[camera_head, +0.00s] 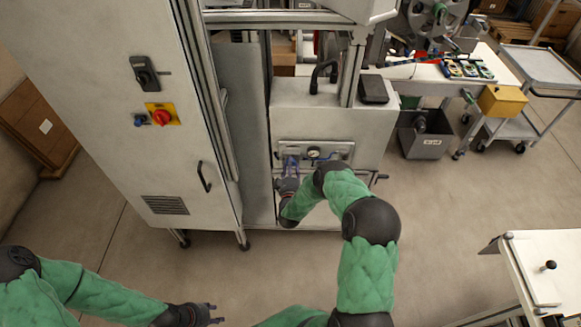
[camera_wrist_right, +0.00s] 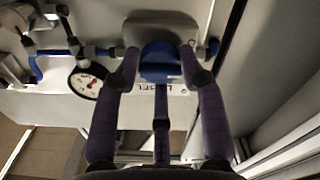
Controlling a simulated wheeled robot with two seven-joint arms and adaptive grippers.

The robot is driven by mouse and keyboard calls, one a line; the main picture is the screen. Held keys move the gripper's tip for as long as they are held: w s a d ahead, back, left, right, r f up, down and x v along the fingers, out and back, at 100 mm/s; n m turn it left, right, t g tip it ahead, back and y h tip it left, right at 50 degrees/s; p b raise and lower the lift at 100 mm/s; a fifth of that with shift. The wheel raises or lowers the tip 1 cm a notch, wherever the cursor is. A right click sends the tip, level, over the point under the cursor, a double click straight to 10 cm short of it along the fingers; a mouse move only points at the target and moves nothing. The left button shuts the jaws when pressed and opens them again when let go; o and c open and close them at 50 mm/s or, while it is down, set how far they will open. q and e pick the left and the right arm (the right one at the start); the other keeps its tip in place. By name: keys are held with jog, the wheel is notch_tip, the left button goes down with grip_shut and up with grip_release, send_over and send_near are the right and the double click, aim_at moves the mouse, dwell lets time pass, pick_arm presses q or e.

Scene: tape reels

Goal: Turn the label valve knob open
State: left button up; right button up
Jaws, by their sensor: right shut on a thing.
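The label valve knob (camera_wrist_right: 160,66) is blue and sits on a grey rounded body (camera_wrist_right: 172,28) in the right wrist view. My right gripper (camera_wrist_right: 160,76) has its purple fingers closed on either side of the knob. In the head view my right gripper (camera_head: 289,168) is at the front panel of the grey cabinet, largely covering the knob. A round gauge (camera_head: 313,152) is beside it; this gauge also shows in the wrist view (camera_wrist_right: 88,82). Lettering behind the fingers is partly hidden. My left gripper (camera_head: 213,314) is low in the head view, empty, with its fingertips apart.
Blue pipe fittings (camera_wrist_right: 73,46) run near the gauge. A tall cabinet (camera_head: 110,90) with a red switch (camera_head: 161,117) and a black handle (camera_head: 203,177) stands left of the panel. A grey bin (camera_head: 425,134) stands right. The floor between the machine and the front-right table (camera_head: 555,255) is clear.

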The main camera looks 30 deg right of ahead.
jog(key=shift+w+r, duration=0.1)
jog(key=shift+w, duration=0.05)
jog(key=shift+d+r+m+b, duration=0.1)
jog(key=shift+m+b, duration=2)
jog(key=shift+m, duration=0.85)
jog(key=shift+d+r+m+b, duration=0.15)
jog(key=shift+m+b, duration=1.95)
jog(key=shift+m, duration=0.9)
jog(key=shift+d+r+m+b, duration=0.1)
jog(key=shift+m+b, duration=2)
jog(key=shift+m, duration=0.85)
jog(key=o, duration=1.1)
jog(key=shift+d+m, duration=0.1)
jog(key=shift+m, duration=0.2)
jog(key=shift+f, duration=0.15)
jog(key=shift+a+f, duration=0.15)
jog(key=shift+a, duration=0.05)
